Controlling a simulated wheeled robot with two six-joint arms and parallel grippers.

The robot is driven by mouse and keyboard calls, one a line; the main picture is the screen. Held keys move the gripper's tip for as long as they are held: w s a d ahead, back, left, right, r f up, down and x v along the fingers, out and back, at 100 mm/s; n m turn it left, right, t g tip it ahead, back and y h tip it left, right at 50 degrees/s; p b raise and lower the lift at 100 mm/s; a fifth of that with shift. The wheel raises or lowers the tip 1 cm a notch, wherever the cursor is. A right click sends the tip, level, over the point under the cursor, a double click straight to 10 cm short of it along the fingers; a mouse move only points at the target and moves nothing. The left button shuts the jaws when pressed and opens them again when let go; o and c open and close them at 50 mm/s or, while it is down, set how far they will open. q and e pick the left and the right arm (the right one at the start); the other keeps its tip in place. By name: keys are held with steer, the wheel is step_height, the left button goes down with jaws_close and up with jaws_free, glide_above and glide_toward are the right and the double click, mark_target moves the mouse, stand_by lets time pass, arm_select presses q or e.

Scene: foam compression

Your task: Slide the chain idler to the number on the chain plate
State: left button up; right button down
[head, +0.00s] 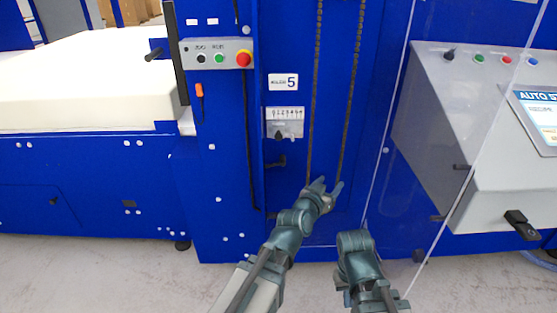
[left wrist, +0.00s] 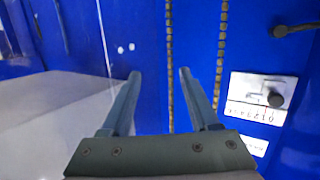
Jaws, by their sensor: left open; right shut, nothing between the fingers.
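The chain plate (head: 294,128) is a pale plate with a row of small numbers on the blue machine front. The chain idler (head: 278,135), a dark knob, sits left of its middle below the numbers. In the left wrist view the plate (left wrist: 240,92) and the idler (left wrist: 275,100) appear at right. A white label (head: 283,82) above the plate shows a 5. My left gripper (head: 331,187) is open and empty, lower right of the plate, in front of the chains. My right gripper (head: 364,227) is shut and empty, lower down, mostly hidden by my wrist.
A dark handle (head: 276,161) sticks out below the plate. Two chains (head: 351,85) run down the panel to its right. A clear panel edge and a grey control console (head: 455,130) stand at right. A button box (head: 217,54) is upper left, beside a white foam block (head: 85,80).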

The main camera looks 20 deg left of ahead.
arm_select(q)
steer(key=w+a+n+t+y+b, duration=0.2)
steer(key=a+n+t+y+b, duration=0.15)
steer(key=a+b, duration=0.2)
steer(key=n+t+y+b, duration=0.3)
steer(key=n+y, duration=0.1)
steer(key=y, duration=0.3)
glide_toward(279, 139)
arm_select(e)
step_height(279, 139, down, 11)
arm_select(q)
steer(key=p+x, duration=0.4)
steer(key=x, duration=0.6)
steer(key=shift+w+a+r, duration=0.15)
steer(key=shift+w+a, duration=0.05)
steer(key=shift+w, duration=0.15)
arm_select(e)
step_height(279, 139, up, 5)
steer(key=shift+f, duration=0.2)
arm_select(q)
jaws_close()
